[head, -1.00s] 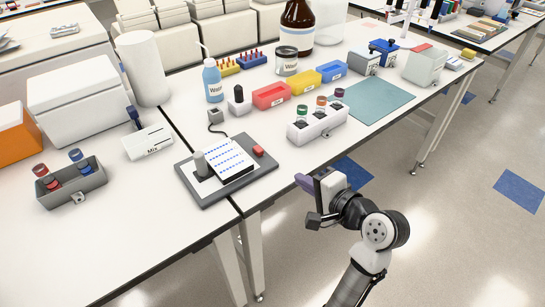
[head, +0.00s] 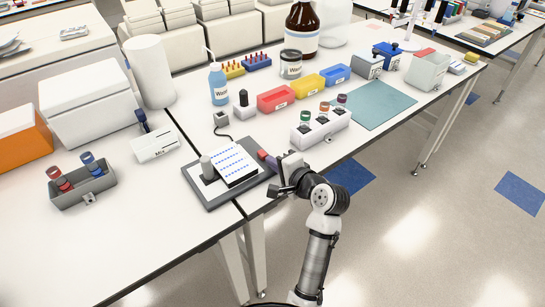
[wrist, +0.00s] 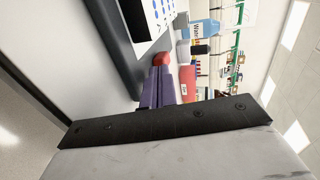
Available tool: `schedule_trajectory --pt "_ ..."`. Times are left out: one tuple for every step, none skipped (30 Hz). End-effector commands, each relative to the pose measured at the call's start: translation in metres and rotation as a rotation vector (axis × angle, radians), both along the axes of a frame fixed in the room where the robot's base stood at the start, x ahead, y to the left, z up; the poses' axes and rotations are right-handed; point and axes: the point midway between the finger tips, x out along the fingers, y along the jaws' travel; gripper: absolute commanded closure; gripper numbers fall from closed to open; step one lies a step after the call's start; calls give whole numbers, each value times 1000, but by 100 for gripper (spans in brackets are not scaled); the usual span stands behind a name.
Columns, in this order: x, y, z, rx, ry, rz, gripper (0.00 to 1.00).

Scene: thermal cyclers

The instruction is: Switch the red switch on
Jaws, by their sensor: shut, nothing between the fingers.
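The red switch (head: 262,154) sits at the right end of a dark grey device base (head: 212,202), which carries a white block with blue dots (head: 236,164) and a grey knob. In the wrist view the red switch (wrist: 161,58) shows right at the tips of my purple fingers. My gripper (head: 269,161) is shut and empty, with its tips at the right side of the switch. It also shows in the wrist view (wrist: 160,72). I cannot tell whether the tips touch the switch. The fingers partly hide the switch, and its on or off position cannot be made out.
A white rack with capped tubes (head: 321,135) stands right of the device. A grey tube rack (head: 84,190) is at the left. Red (head: 276,99), yellow and blue bins stand behind. A teal mat (head: 376,108) lies to the right. The table's front edge is beneath my arm.

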Motion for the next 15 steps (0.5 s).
schedule_trajectory --pt "3 2 1 0 1 0 100" --pt "4 3 1 -1 2 0 100" --pt "5 4 0 -1 2 0 100" --pt "6 4 0 -1 1 0 100" --pt "6 5 0 -1 1 -1 100" --pt "7 5 0 -1 1 -1 100" --pt "7 5 0 -1 1 -1 100" --pt "7 5 -1 -1 1 -1 100" --pt "7 5 -1 -1 1 -1 100" --pt "7 5 -1 -1 1 -1 100" --pt "7 5 -1 -1 1 -1 100" --pt "7 5 -1 -1 1 -1 100" --pt "7 5 0 -1 1 -1 100" --pt "7 5 0 -1 1 -1 100" --pt "8 5 0 -1 1 0 100"
